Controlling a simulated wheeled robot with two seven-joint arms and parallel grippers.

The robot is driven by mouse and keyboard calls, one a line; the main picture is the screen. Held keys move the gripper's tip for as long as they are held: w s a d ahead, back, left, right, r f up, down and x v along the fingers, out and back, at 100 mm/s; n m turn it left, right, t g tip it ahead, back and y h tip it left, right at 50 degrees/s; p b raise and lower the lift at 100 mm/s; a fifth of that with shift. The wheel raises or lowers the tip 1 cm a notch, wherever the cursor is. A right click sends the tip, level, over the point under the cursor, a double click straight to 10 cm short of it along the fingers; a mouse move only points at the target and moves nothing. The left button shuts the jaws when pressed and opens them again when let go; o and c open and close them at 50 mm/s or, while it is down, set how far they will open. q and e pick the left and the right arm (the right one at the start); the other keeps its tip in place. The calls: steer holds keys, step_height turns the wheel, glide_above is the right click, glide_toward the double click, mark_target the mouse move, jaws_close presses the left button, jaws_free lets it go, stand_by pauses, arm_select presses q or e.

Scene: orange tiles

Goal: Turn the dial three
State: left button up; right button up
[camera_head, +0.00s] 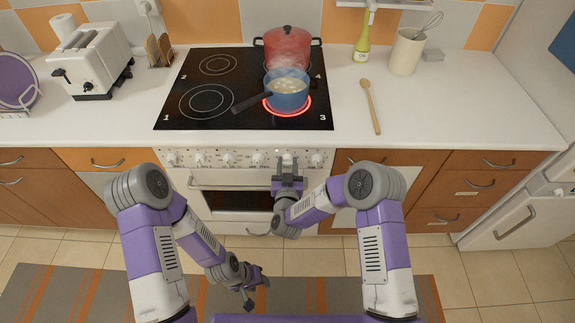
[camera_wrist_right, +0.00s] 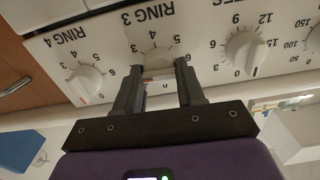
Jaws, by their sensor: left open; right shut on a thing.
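The ring 3 dial (camera_wrist_right: 158,73) is a white knob on the white oven panel, under the printed label "RING 3" in the right wrist view. My right gripper (camera_head: 287,158) is at the panel in the head view. In the right wrist view its two dark fingers (camera_wrist_right: 159,68) are shut on the dial from both sides. The fingers hide much of the dial, so its exact setting is unclear. Ring 3 (camera_head: 309,100) glows red under a blue pot (camera_head: 287,98). My left gripper (camera_head: 252,289) is open and empty, low over the floor.
The ring 4 dial (camera_wrist_right: 84,84) and a timer dial (camera_wrist_right: 244,54) flank the held dial. A steaming red pot (camera_head: 287,47) stands behind the blue one. The blue pot's dark handle (camera_head: 248,99) points left. A wooden spoon (camera_head: 371,107) lies on the counter. The oven door handle (camera_head: 230,185) is below the panel.

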stand_by(0.5)
steer(key=o, duration=1)
steer(key=shift+o, duration=0.2)
steer(key=shift+s, duration=0.1)
steer(key=s+p, duration=0.1)
steer(key=s, duration=0.6)
steer(key=shift+s, duration=0.25)
steer(key=shift+f, duration=0.1)
